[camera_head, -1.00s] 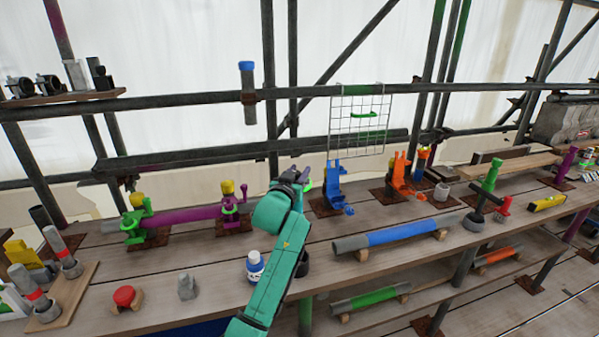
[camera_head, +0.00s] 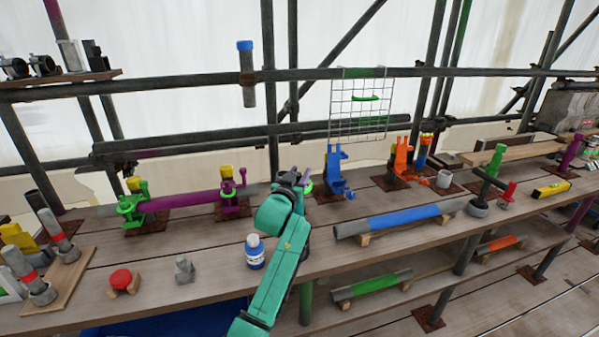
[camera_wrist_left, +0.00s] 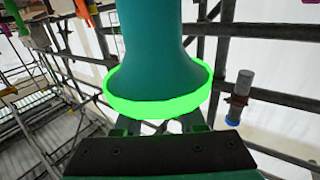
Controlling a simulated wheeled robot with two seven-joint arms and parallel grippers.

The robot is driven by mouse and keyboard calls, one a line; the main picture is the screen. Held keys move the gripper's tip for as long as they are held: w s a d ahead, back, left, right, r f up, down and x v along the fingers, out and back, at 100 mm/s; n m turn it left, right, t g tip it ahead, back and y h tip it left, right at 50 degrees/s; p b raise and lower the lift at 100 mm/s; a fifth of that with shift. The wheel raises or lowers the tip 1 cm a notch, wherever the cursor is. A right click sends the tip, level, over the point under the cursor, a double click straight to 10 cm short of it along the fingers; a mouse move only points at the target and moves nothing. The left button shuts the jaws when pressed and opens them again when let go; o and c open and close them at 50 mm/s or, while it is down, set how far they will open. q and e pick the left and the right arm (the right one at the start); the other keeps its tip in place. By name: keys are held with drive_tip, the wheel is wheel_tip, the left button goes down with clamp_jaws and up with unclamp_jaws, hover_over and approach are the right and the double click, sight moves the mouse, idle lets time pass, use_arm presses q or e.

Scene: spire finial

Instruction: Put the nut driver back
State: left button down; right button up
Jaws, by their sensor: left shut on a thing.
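My left gripper (camera_head: 290,178) is at the back of the bench, left of the blue upright holder (camera_head: 335,176). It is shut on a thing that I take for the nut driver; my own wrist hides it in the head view. An orange holder (camera_head: 401,163) stands right of the blue one. A tool with a blue and orange body (camera_head: 423,152) stands beside it. My right gripper is not in view.
A green and purple clamped pipe (camera_head: 180,202) lies left of my gripper. A white bottle with a blue label (camera_head: 254,252) stands beside my forearm. A blue-banded pipe (camera_head: 400,219) lies at right. A wire grid (camera_head: 360,108) hangs behind. Scaffold bars cross the back.

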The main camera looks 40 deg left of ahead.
use_arm(q)
drive_tip(key=shift+f+b, duration=1.4)
drive_tip(key=shift+f, duration=0.7)
drive_tip(key=c, duration=0.7)
unclamp_jaws()
drive_tip(key=shift+o, duration=1.4)
drive_tip(key=shift+s+d, duration=0.1)
drive_tip(key=shift+s, duration=0.05)
drive_tip(key=o, duration=0.4)
drive_tip(key=shift+f, duration=0.15)
